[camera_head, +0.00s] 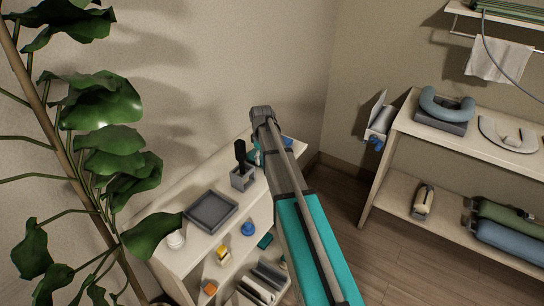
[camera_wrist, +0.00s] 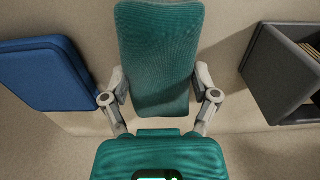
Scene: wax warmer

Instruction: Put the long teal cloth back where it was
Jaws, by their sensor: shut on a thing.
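The long teal cloth (camera_wrist: 160,55) shows in the wrist view as a rounded, padded-looking strip. It lies between the two grey fingers of my gripper (camera_wrist: 161,78), which is shut on it. A lit teal shape at the bottom edge hides the base of the fingers. In the head view a small bit of teal (camera_head: 255,157) shows over the back of the left shelf unit, beside my arm. My arm hides most of my gripper and the cloth there. I cannot tell whether the cloth touches the shelf top.
A folded blue thing (camera_wrist: 45,78) lies left of the cloth, and a grey box (camera_wrist: 262,95) stands right. The shelf unit (camera_head: 155,215) bears a grey tray (camera_head: 211,210) and a grey holder (camera_head: 242,179). A plant (camera_head: 105,105) fills the left. Another shelf (camera_head: 405,125) stands right.

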